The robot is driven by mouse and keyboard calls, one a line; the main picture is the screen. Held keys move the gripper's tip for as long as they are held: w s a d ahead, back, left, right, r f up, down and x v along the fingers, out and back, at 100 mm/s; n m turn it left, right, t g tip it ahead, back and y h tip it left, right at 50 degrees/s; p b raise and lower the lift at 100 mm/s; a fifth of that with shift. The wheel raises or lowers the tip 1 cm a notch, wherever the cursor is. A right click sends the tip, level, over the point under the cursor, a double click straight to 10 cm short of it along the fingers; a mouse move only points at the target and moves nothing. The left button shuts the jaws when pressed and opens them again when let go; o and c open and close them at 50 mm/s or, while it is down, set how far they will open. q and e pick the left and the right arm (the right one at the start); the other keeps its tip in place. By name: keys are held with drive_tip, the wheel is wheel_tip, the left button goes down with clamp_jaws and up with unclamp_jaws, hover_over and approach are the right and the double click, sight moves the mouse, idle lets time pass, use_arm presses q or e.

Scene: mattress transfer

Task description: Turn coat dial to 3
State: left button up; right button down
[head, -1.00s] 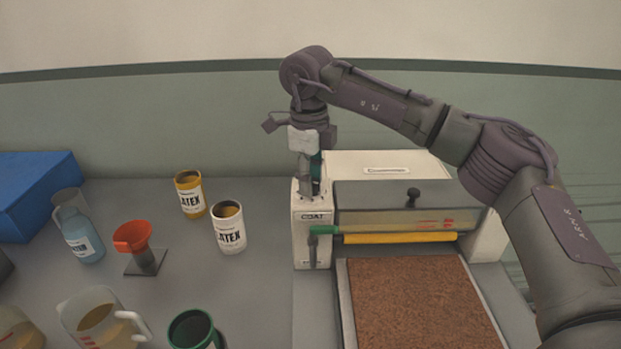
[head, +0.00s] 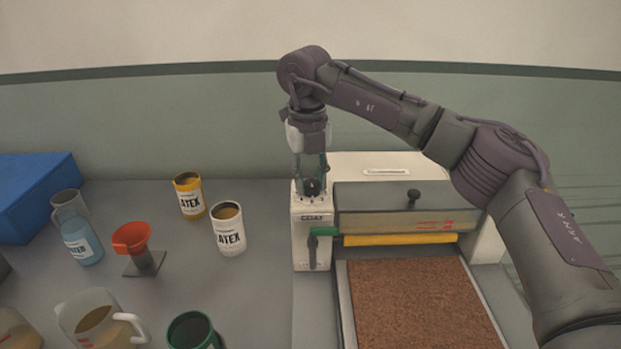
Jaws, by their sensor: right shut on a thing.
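The coating machine (head: 365,166) stands at the middle right, with a white post marked "COAT" (head: 311,232) at its left end. The dark coat dial (head: 312,187) sits on top of the post. My right gripper (head: 312,184) points down from above and is shut on the dial, with a finger on each side of it. The number the dial points to is too small to read. My left gripper is not in view.
A yellow roller (head: 400,239) lies above a brown mat (head: 420,300). Left are two latex cans (head: 229,230), an orange funnel (head: 131,236), a blue box (head: 35,192), jugs and a green-rimmed cup (head: 193,332).

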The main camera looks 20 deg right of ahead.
sight(308, 182)
drive_tip(key=shift+r+m, duration=0.1)
drive_tip(key=shift+m, duration=0.4)
drive_tip(key=c, duration=0.8)
unclamp_jaws()
drive_tip(key=r, duration=1.2)
drive_tip(key=shift+a, duration=0.25)
